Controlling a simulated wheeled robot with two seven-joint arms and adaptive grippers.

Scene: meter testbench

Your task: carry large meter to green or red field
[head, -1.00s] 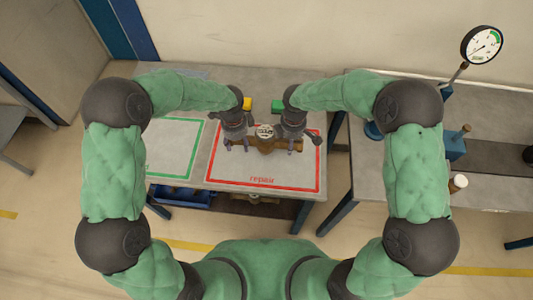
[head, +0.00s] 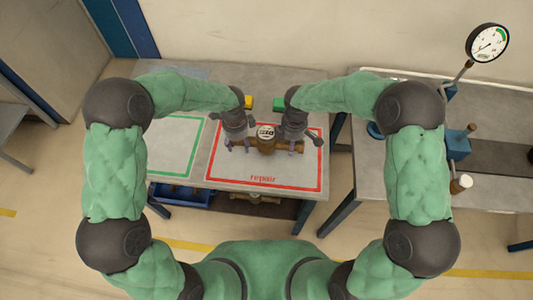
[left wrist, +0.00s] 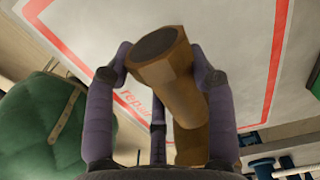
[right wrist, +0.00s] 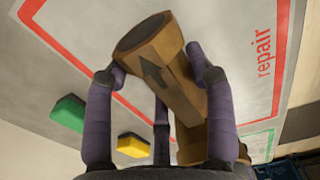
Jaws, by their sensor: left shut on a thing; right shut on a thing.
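The large meter (head: 266,145) is a brass body with a round white-faced dial on top. It is over the red-outlined field (head: 262,179) marked "repair"; I cannot tell whether it touches the surface. My left gripper (head: 241,148) is shut on its left pipe end, which shows in the left wrist view (left wrist: 160,65). My right gripper (head: 293,147) is shut on its right pipe end, with a dark arrow on it in the right wrist view (right wrist: 165,80). The green-outlined field (head: 170,176) lies to the left, bare where visible, partly hidden by my left arm.
A yellow block (head: 247,102) and a green block (head: 279,104) lie at the back of the table. A second bench (head: 368,185) on the right carries a pressure gauge (head: 487,43) on a stand and blue fixtures. A gap separates the two tables.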

